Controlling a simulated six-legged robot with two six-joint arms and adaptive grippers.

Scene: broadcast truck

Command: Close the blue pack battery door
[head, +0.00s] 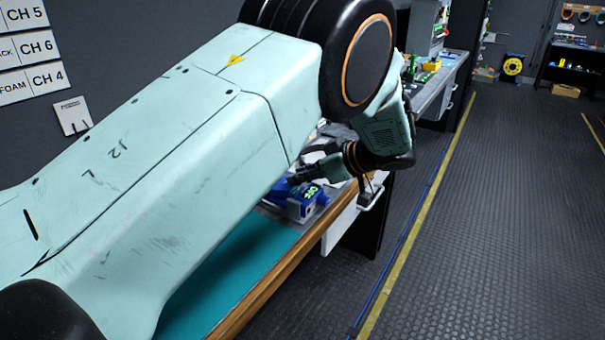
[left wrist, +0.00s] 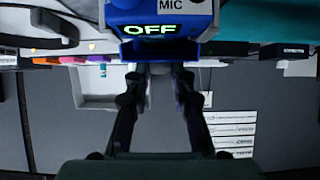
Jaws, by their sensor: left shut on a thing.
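The blue pack (head: 300,203) sits on the bench with its lit display facing up. In the left wrist view the blue pack (left wrist: 205,27) is at the top, with a green OFF readout and a MIC label. A dark blue flap (left wrist: 160,49), which looks like its battery door, runs along the edge below the readout. My left gripper (head: 299,179) is at the pack's back side, partly hidden by my own arm. My right gripper is out of view.
The bench has a teal mat (head: 232,270) with a wooden front edge (head: 270,290). A white drawer front (head: 341,228) with a handle is below the pack. More equipment stands on the far bench. The dark floor (head: 480,240) at right is clear.

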